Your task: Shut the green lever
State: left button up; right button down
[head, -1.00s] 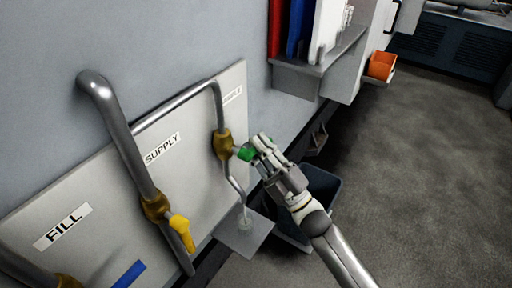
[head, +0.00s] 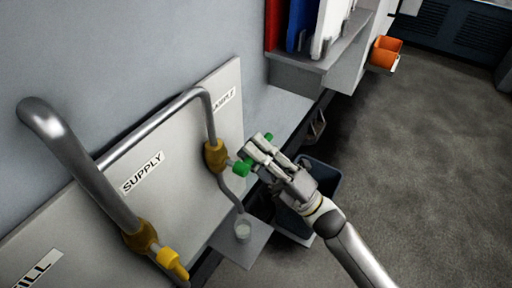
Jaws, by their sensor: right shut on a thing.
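The green lever (head: 241,168) is on the brass valve (head: 215,156) of the thin pipe, below a partly hidden label ending like "SAMPLE" (head: 223,101). It sticks out from the panel to the right. My right gripper (head: 257,152) is shut on the green lever, and green shows on both sides of its fingers. A small clear cup (head: 242,229) stands on the ledge (head: 248,246) under the end of the thin pipe. My left gripper is not in view.
A thick pipe (head: 82,168) with a brass valve and yellow lever (head: 172,263) stands on the left by the "SUPPLY" label (head: 143,172). A dark bin (head: 324,180) is behind my right gripper. A shelf with binders (head: 306,66) and an orange bin (head: 386,50) are above. Floor at right is clear.

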jog(key=c, duration=1.4)
grip_release()
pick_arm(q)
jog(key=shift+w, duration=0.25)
pick_arm(e)
jog(key=v, duration=1.2)
